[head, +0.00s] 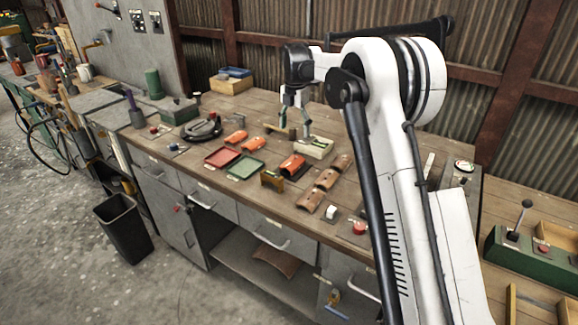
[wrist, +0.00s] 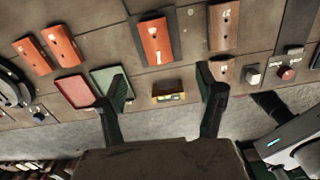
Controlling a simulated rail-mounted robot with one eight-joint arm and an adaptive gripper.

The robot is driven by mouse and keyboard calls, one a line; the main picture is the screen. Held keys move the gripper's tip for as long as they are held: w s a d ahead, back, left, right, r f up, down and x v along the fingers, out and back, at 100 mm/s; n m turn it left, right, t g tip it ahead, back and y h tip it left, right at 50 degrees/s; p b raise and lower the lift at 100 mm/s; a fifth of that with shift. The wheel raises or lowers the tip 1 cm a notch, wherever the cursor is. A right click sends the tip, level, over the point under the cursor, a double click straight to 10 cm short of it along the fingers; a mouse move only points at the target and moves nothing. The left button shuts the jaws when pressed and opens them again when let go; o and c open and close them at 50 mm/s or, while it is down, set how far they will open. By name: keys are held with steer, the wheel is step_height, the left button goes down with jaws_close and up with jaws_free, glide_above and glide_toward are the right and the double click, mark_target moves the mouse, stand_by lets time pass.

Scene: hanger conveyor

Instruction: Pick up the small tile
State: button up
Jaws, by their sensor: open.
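Several curved tiles lie on the wooden workbench. Two small orange tiles (head: 236,137) lie side by side left of centre, and they also show in the wrist view (wrist: 62,46). One orange tile (head: 292,163) rests on a dark pad and appears larger in the wrist view (wrist: 155,41). Brown tiles (head: 326,180) lie in a row to its right. I cannot tell for certain which tile is the small one. My gripper (head: 297,128) is open and empty above the back of the bench; its spread fingers (wrist: 162,84) show in the wrist view, with no tile held.
A red tray (head: 222,157) and a green tray (head: 245,168) lie near the front. A small yellow-brown block (head: 272,180) stands beside them. A pale box (head: 316,149) is near my gripper. A red button (head: 359,228) is at the right; a round black device (head: 202,129) sits left.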

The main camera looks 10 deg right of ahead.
mark_target(293, 161)
steer(key=shift+n, duration=0.3)
steer(key=f, duration=0.5)
steer(key=f+p, duration=0.1)
steer(key=f, duration=0.4)
steer(key=w+f, duration=0.1)
steer(key=f, duration=0.4)
steer(key=shift+a+p, duration=0.2)
steer(key=shift+p, duration=0.1)
steer(key=shift+s, duration=0.1)
steer(key=shift+c, duration=0.5)
steer(key=c, duration=1.2)
steer(key=shift+r, duration=0.15)
